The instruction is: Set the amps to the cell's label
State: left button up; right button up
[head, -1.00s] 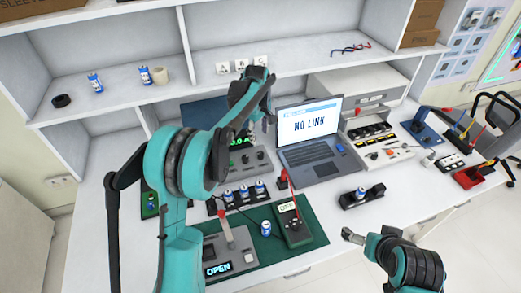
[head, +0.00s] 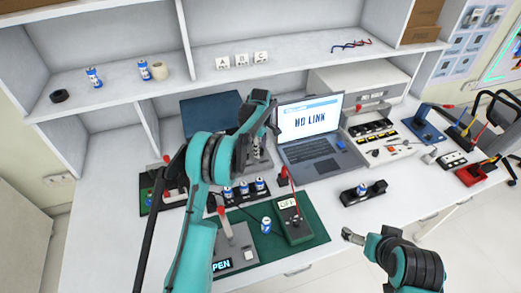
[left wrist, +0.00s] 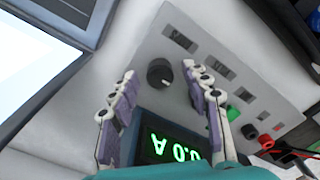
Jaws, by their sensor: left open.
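The power supply's grey panel (left wrist: 150,35) fills the left wrist view. Its green display (left wrist: 172,146) appears upside down and reads 0.0 A. A black knob (left wrist: 159,73) sits on the panel above the display. My left gripper (left wrist: 158,82) is open, its two fingers on either side of the knob; I cannot tell whether they touch it. In the head view the left gripper (head: 257,146) is over the supply, which my arm mostly hides. A blue and white cell (head: 266,225) stands on the green mat; its label is unreadable.
Several cells stand in a black rack (head: 215,207) in front of the supply. A laptop (head: 312,140) showing NO LINK stands right of the supply. Another cell sits in a black holder (head: 352,197).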

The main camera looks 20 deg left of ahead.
pick_arm(q)
jog(key=shift+c, duration=0.4)
grip_shut()
